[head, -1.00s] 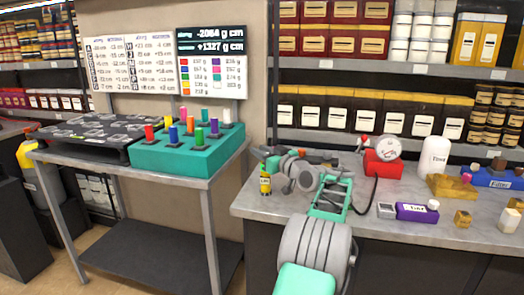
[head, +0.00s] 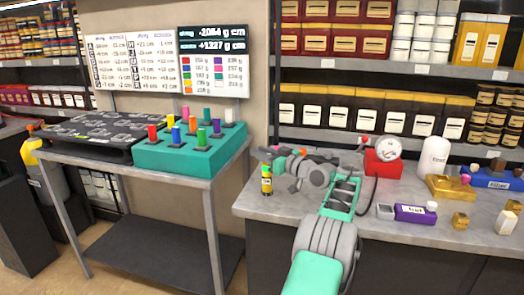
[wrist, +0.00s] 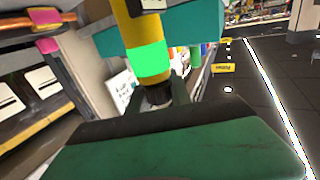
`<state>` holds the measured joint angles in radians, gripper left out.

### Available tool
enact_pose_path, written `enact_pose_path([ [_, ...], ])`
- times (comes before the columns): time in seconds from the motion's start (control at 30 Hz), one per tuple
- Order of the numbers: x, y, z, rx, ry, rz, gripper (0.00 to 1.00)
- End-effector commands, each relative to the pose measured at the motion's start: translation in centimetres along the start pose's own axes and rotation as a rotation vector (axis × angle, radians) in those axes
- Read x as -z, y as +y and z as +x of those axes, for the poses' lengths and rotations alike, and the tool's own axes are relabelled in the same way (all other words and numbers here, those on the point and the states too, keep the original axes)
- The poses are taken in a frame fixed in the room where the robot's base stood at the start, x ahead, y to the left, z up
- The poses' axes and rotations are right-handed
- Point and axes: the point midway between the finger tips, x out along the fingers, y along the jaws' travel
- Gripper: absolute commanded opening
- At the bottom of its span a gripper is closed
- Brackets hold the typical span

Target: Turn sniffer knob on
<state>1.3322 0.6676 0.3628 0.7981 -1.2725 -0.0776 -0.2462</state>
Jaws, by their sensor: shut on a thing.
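The sniffer is a yellow cylinder (head: 266,183) standing on the grey counter in the head view. In the wrist view the yellow body (wrist: 137,30) comes down from the top edge and carries a bright green band (wrist: 151,62). A dark knob (wrist: 158,94) is at its near end. My gripper (wrist: 163,97) is shut on this dark knob, with one finger on each side. The fingers partly hide the knob, so its turned angle cannot be told. In the head view my wrist and arm are beside the sniffer, and the fingertips are too small to make out.
A red pump with a round gauge (head: 388,149), a white bottle (head: 434,157) and a purple box (head: 415,214) stand on the counter to the right. A teal block with coloured pegs (head: 190,153) sits on the table at left. Shelves of boxes line the back.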

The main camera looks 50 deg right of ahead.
Motion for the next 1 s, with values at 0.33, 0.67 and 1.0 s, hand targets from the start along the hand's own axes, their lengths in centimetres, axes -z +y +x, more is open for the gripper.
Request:
enact_pose_path([
  [0.33,-0.11,-0.09,0.03,0.032,-0.002,0.003,0.00],
  [0.67,-0.13,-0.17,0.03,0.053,-0.002,0.002,0.00],
  [1.0,-0.18,-0.23,0.01,0.068,-0.003,0.003,0.00],
])
